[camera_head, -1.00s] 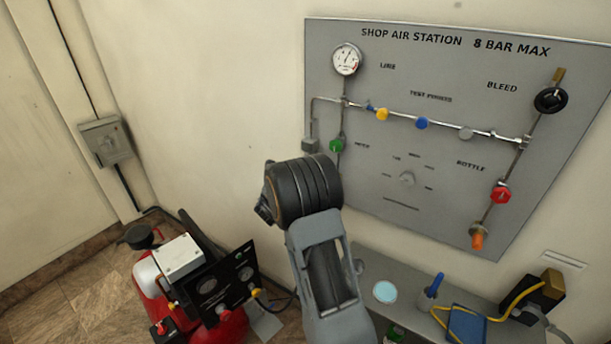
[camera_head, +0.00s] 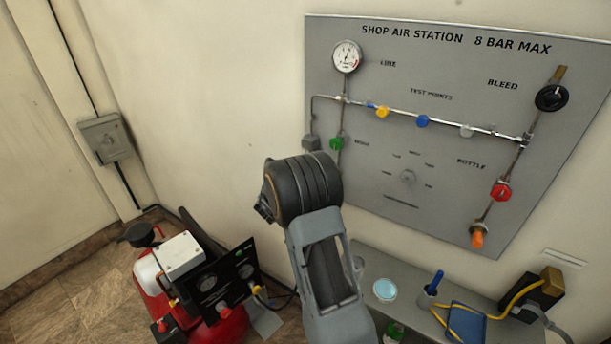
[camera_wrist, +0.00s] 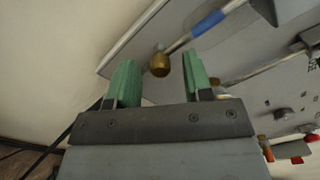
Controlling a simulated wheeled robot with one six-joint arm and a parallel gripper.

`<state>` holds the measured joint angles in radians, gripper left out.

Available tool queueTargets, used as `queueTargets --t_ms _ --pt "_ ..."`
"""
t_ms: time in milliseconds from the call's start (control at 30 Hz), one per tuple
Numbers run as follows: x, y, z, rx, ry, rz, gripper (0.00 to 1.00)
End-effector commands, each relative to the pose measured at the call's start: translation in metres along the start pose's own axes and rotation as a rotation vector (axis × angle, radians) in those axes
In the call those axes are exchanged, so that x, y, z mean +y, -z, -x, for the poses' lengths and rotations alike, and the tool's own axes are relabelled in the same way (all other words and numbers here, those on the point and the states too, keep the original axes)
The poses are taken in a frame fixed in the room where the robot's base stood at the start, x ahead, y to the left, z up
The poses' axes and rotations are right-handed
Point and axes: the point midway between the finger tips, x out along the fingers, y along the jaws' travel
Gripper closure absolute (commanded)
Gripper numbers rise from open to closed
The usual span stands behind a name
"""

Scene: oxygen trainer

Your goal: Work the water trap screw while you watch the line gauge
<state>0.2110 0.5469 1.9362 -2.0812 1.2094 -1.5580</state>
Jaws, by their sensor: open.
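The line gauge (camera_head: 346,57) is a round white dial at the upper left of the grey panel; its needle is too small to read exactly. In the wrist view, a rounded brass knob (camera_wrist: 159,65) sits at the end of a rod with a blue band, near the panel's edge. It may be the water trap screw; I cannot tell for sure. My gripper (camera_wrist: 155,82) is open, with a green finger on each side. The knob appears between the fingers, beyond their tips, and nothing is held. In the head view, my wrist hides the fingers.
The panel (camera_head: 450,80) carries a green knob (camera_head: 337,143), a black bleed knob (camera_head: 551,98) and a red bottle knob (camera_head: 501,190). A grey shelf (camera_head: 400,268) with small items stands below. A red compressor (camera_head: 155,285) is on the floor at left.

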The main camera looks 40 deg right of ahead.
Motion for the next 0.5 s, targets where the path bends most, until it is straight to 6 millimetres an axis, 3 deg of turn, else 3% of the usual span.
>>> queueTargets --t_ms 167,500 --pt "0.002 0.000 0.022 -0.003 -0.002 -0.001 0.54" --pt "0.002 0.000 0.091 -0.004 -0.002 0.000 0.54"
